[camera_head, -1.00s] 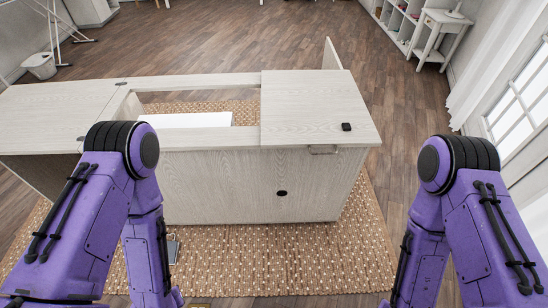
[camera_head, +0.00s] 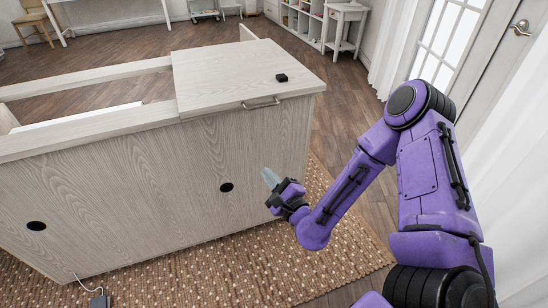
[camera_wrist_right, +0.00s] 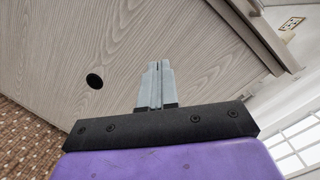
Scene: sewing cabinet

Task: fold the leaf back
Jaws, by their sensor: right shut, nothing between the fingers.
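The pale wood cabinet (camera_head: 150,185) fills the left and middle of the head view. A metal handle (camera_head: 262,104) is at the leaf's front edge. My right gripper (camera_head: 269,177) is shut and empty, in front of the cabinet's front panel, below and a little right of the handle. In the right wrist view its fingers (camera_wrist_right: 157,84) are together, with the panel (camera_wrist_right: 150,40) behind them. I cannot tell the gap to the panel. My left gripper is out of view.
A long opening (camera_head: 90,95) is in the top to the left. A woven rug (camera_head: 200,270) lies under the cabinet. A white side table (camera_head: 345,25) stands far behind. Floor is free right of the cabinet.

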